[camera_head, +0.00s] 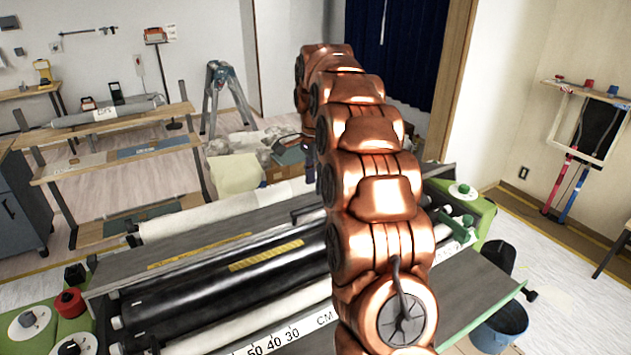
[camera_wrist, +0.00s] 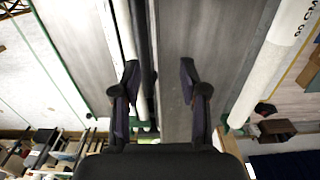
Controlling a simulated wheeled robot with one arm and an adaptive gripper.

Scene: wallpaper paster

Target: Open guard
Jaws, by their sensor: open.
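The wallpaper paster fills the lower half of the head view, with a long black roller (camera_head: 230,285) and grey flat panels. I cannot tell for sure which part is the guard; a long grey panel (camera_head: 225,222) behind the black roller may be it. In the wrist view my gripper (camera_wrist: 160,85) is open, its two dark fingers apart and pointing at the machine. Between and beyond the fingers run a dark bar (camera_wrist: 143,45), a white roller (camera_wrist: 128,40) and a grey panel (camera_wrist: 195,35). I see nothing held. In the head view my copper arm hides much of the gripper.
Green end housings (camera_head: 480,205) close off the machine. A dark blue bucket (camera_head: 503,325) stands at its right. A stepladder (camera_head: 222,95), a cardboard box (camera_head: 285,170) and a wooden rack (camera_head: 110,165) stand behind. Open floor shows at the right.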

